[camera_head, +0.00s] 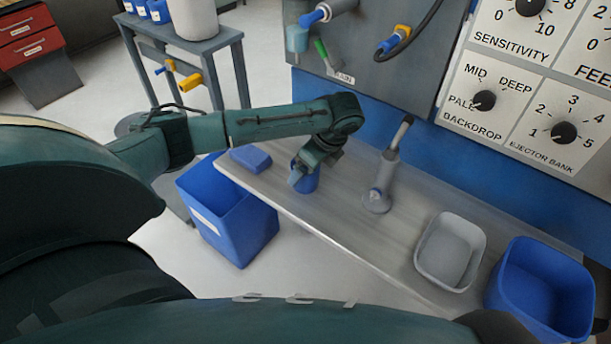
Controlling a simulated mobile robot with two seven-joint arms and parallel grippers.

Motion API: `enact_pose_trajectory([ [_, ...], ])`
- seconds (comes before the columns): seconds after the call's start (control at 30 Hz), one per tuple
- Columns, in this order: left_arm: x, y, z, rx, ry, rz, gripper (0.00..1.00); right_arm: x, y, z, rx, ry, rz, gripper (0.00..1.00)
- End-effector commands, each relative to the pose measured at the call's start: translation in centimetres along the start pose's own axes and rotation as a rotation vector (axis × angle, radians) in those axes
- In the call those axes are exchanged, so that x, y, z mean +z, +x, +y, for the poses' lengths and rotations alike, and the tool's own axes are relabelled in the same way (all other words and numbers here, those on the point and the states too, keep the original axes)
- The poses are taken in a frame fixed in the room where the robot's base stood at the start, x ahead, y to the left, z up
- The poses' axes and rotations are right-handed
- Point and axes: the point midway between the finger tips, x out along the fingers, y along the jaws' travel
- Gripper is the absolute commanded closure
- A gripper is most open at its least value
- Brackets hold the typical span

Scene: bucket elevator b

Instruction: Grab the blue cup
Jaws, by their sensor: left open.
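The blue cup (311,184) stands on the grey bench at the middle of the head view, partly hidden by my left gripper. My left gripper (297,179) is open and points down right at the cup, with a finger in front of its near left side. I cannot tell whether the fingers touch the cup or whether it lies between them. My right gripper is not in view.
A blue block (250,159) lies left of the cup. A grey lever on a round base (377,200) stands right of it. A grey tray (421,254) and a blue bin (540,290) are at the right. Another blue bin (240,225) stands below the bench's left end.

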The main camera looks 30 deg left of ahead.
Motion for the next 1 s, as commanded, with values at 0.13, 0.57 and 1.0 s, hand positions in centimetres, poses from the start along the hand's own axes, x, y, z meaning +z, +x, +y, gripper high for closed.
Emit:
enact_pose_trajectory([
  [0.13, 0.1, 1.6, 0.1, 0.004, -0.001, -0.003, 0.11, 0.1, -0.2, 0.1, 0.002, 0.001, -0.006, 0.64],
  [0.57, 0.0, 5.2, 0.0, -0.001, 0.001, -0.001, 0.11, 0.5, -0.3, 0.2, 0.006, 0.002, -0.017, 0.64],
  [1.0, 0.0, 5.2, 0.0, -0.001, 0.000, -0.001, 0.40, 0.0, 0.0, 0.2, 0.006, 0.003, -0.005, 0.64],
])
